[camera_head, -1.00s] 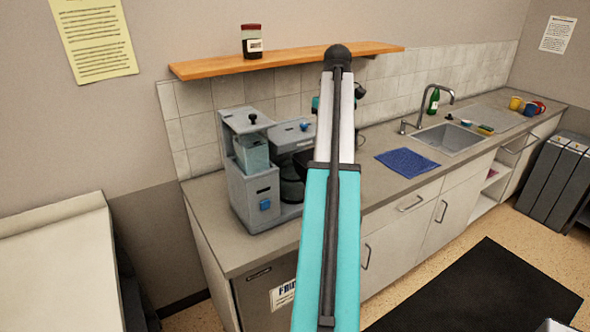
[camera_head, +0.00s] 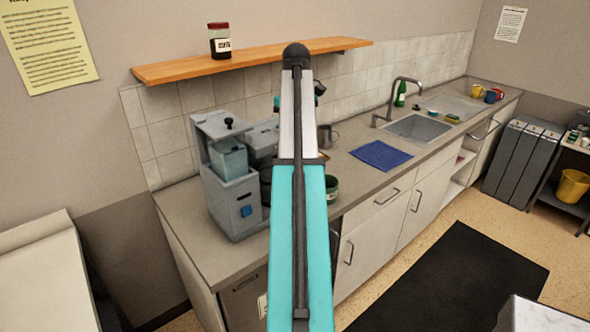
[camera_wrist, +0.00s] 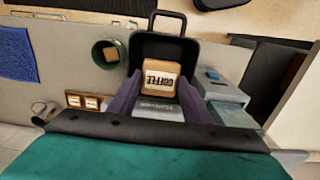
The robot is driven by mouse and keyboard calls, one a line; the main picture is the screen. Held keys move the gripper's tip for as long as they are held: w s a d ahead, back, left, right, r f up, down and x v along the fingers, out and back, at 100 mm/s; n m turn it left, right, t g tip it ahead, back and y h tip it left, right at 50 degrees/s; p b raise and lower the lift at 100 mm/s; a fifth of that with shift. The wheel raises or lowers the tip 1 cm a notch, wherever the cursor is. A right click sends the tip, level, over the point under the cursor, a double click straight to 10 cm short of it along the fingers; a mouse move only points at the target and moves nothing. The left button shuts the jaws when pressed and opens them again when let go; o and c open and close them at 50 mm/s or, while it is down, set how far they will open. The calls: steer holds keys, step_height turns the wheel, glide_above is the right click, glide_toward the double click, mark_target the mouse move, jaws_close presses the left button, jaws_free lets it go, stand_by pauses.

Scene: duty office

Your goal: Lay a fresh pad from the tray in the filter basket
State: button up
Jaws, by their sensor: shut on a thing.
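My gripper (camera_wrist: 160,98) is shut on a tan square pad (camera_wrist: 160,70) with a white printed label, seen in the wrist view. Behind the pad is the black filter basket (camera_wrist: 143,50) with a loop handle. The pad overlaps the basket in this view; I cannot tell whether it is above it or touching it. A small tray (camera_wrist: 82,107) with two labelled pads lies to the left in the wrist view.
The grey coffee machine (camera_head: 235,195) stands on the counter. A green bowl (camera_wrist: 122,47) with a brown piece inside is close beside the basket; it also shows in the head view (camera_head: 331,188). A blue cloth (camera_head: 381,155) lies before the sink (camera_head: 418,128). A shelf (camera_head: 250,60) hangs above.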

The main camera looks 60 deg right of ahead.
steer(key=shift+f+p, duration=0.9)
steer(key=shift+f, duration=1.85)
steer(key=shift+a, duration=0.1)
steer(key=shift+f+p, duration=0.75)
steer(key=shift+f, duration=1.1)
steer(key=shift+f, duration=0.15)
steer(key=o, duration=0.7)
steer(key=shift+o, duration=0.3)
steer(key=shift+r, duration=0.25)
step_height(320, 180, up, 10)
steer(key=shift+r+b, duration=0.2)
steer(key=shift+b, duration=0.95)
steer(key=shift+r, duration=0.75)
